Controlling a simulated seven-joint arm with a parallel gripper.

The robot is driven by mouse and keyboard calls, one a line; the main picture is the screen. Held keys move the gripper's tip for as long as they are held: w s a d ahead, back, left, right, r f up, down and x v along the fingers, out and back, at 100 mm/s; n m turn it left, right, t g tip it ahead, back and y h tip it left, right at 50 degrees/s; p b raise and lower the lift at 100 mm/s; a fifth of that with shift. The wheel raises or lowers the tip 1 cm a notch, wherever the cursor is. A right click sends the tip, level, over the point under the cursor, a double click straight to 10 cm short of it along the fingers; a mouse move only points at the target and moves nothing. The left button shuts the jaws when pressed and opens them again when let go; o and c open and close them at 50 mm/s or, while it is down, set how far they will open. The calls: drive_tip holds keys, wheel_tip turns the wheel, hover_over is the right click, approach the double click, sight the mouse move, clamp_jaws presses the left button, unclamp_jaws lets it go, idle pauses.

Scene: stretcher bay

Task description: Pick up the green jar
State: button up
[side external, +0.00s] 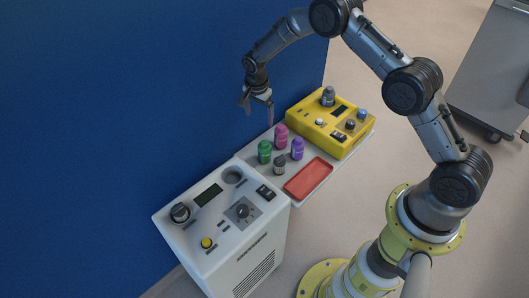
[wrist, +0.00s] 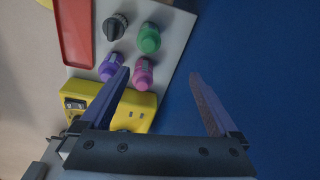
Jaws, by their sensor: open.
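The green jar (side external: 264,152) stands upright on a light shelf (side external: 331,185), at the left of a small group of jars. It also shows in the wrist view (wrist: 149,38), near the top, beyond the fingertips. My gripper (side external: 257,106) is open and empty, above and behind the jars near the blue wall. In the wrist view its two fingers (wrist: 160,75) are spread apart, with the left one near the purple and pink jars and the right one over the blue wall. The gripper is apart from the green jar.
A red tray (side external: 308,179) lies on the shelf. A yellow device (side external: 343,146) and a white console (side external: 263,245) flank the jars. The blue wall (side external: 130,90) is close behind.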

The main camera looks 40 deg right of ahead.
sight(265, 147)
drive_tip(key=shift+g, duration=0.3)
drive_tip(key=f, duration=0.3)
drive_tip(key=s+f, duration=0.1)
drive_tip(key=f, duration=0.2)
drive_tip(key=d+f, duration=0.1)
drive_tip(key=f, duration=0.3)
drive_tip(key=shift+s+f, duration=0.1)
drive_tip(key=shift+s, duration=0.05)
drive_tip(key=shift+d+f, duration=0.15)
drive_tip(key=shift+f, duration=1.5)
drive_tip(key=shift+d+f, duration=0.15)
drive_tip(key=shift+f, duration=1.45)
drive_tip(key=shift+c, duration=0.3)
drive_tip(key=c, duration=1.4)
clamp_jaws()
drive_tip(key=shift+r, duration=0.2)
